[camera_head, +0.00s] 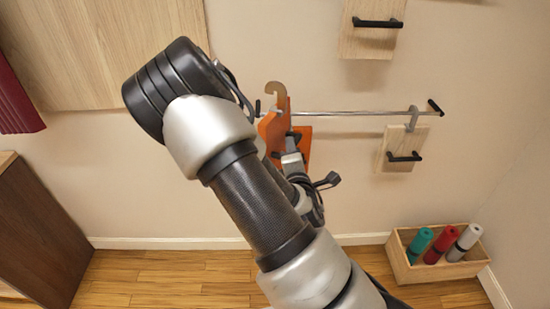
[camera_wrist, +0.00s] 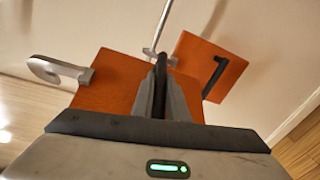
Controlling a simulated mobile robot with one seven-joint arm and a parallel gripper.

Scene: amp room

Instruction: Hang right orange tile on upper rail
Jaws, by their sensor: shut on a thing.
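My gripper (camera_wrist: 160,88) is shut on the black handle of an orange tile (camera_wrist: 108,82) in the wrist view. This held tile's grey hook (camera_wrist: 58,71) sticks out to the left, apart from the rail in that view. In the head view the held tile (camera_head: 271,132) is seen nearly edge-on, its hook above the rail's line, and my arm hides part of it. A second orange tile (camera_wrist: 208,66) with a black handle is to the right in the wrist view; it also shows in the head view (camera_head: 305,148). The upper rail is not seen.
A metal rail (camera_head: 350,113) runs along the wall with a pale wooden tile (camera_head: 393,148) hooked near its right end. Another wooden tile (camera_head: 370,38) is higher up. A wooden box (camera_head: 437,268) with teal, red and grey rolls stands on the floor at right.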

